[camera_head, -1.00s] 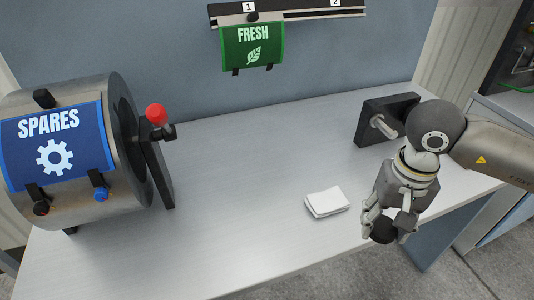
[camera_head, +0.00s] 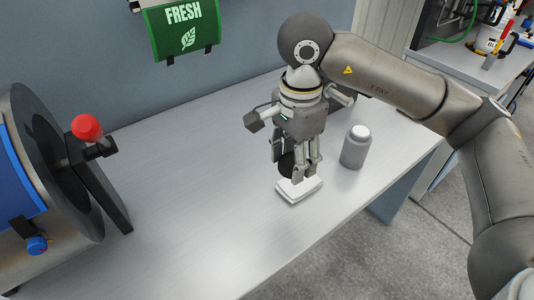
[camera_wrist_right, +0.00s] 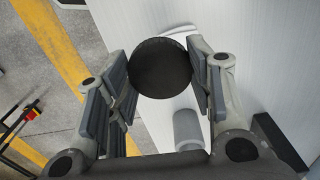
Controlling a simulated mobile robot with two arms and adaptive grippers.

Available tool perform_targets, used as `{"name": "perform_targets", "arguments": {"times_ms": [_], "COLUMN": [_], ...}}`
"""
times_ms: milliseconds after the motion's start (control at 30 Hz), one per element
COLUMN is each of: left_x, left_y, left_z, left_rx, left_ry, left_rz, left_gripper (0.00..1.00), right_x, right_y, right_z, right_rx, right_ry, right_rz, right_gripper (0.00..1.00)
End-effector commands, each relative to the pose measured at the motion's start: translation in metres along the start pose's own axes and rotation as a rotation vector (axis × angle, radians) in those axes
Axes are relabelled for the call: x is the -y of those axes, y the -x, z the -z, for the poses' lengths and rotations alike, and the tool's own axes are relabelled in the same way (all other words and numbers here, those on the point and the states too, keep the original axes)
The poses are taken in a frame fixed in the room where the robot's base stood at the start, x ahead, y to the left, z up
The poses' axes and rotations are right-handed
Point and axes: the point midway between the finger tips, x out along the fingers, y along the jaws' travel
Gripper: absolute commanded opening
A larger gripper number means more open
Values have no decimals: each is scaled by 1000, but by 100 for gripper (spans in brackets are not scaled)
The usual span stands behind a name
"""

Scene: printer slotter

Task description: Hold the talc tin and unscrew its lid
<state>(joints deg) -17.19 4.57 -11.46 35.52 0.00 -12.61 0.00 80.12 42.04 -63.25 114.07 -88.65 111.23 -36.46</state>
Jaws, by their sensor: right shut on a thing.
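The talc tin appears to be the grey cylinder with a pale top (camera_head: 355,147), standing upright near the table's right front edge. It also shows in the right wrist view (camera_wrist_right: 188,128). My right gripper (camera_head: 297,168) points down, left of the tin and apart from it. It is shut on a round black thing (camera_head: 287,164), which fills the space between the fingers in the right wrist view (camera_wrist_right: 160,68). The black thing is over a white folded pad (camera_head: 299,190); I cannot tell if they touch. My left gripper is not in view.
A large drum (camera_head: 55,170) with a red-knobbed handle (camera_head: 87,128) stands at the left. A green FRESH sheet (camera_head: 181,28) hangs at the wall. The middle of the table (camera_head: 190,190) is clear.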

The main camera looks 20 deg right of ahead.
Motion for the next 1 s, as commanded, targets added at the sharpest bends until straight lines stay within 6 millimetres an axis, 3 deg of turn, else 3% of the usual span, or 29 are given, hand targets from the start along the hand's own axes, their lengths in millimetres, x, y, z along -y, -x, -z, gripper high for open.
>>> {"name": "perform_targets", "arguments": {"times_ms": [167,467,700,1000], "left_x": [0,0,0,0], "left_y": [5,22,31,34], "left_z": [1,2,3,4], "left_rx": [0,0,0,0], "left_ry": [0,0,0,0], "left_rz": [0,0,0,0], "left_gripper": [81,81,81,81], "right_x": [17,80,118,134], "right_y": [-5,-33,-75,-96], "right_z": [3,17,26,29], "right_rx": [1,1,1,0], "right_ry": [-35,-33,-32,-29], "right_rz": [-5,-5,-5,-1], "right_gripper": [20,20,20,20]}}
